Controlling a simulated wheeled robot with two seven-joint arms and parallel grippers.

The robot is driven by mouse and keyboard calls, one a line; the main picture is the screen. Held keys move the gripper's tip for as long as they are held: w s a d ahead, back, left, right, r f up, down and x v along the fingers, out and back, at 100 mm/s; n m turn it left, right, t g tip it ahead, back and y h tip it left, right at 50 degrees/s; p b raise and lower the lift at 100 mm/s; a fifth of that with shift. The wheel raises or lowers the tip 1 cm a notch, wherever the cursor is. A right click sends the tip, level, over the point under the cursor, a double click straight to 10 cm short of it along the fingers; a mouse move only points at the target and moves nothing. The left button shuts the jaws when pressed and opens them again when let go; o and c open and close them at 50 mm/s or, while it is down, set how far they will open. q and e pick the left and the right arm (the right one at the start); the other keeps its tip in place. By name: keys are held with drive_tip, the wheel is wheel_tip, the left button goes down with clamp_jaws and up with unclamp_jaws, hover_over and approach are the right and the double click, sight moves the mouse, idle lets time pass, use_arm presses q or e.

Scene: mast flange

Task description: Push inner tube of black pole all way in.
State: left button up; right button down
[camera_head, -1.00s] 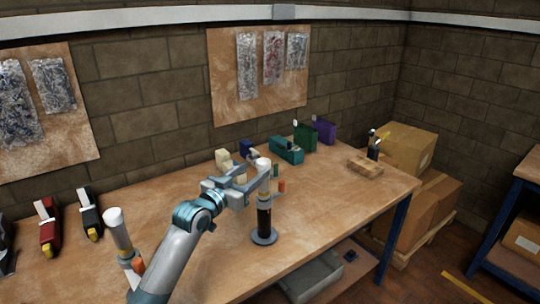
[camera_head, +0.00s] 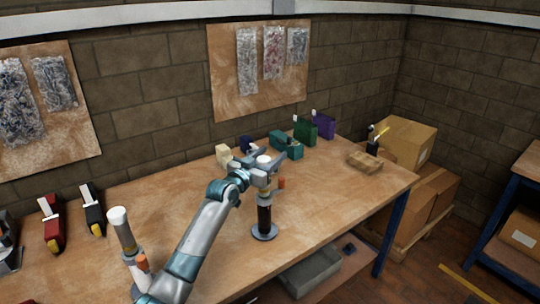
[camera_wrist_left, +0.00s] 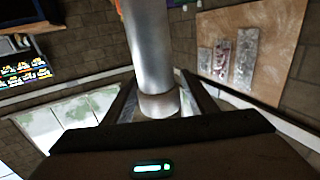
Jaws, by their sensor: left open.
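The black pole (camera_head: 264,217) stands upright on a round dark base on the workbench. A pale-topped tube (camera_head: 264,160) shows at its upper end, with an orange part (camera_head: 281,183) at its side. My left gripper (camera_head: 268,173) is at the upper part of the pole and partly hides it. In the left wrist view a silver tube (camera_wrist_left: 150,50) runs between the two open fingers. Dark gaps seem to show on both sides of it, but I cannot tell whether a finger touches. How far the tube stands out of the pole is hidden. My right gripper is not in view.
A second pole (camera_head: 122,229) with a grey tube and an orange part stands at the front left. The bench right of the pole is clear.

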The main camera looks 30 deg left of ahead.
use_arm(q)
clamp_jaws()
wheel_tip(320, 180, down, 5)
drive_tip(key=b, duration=0.3)
drive_tip(key=shift+r, duration=0.1)
unclamp_jaws()
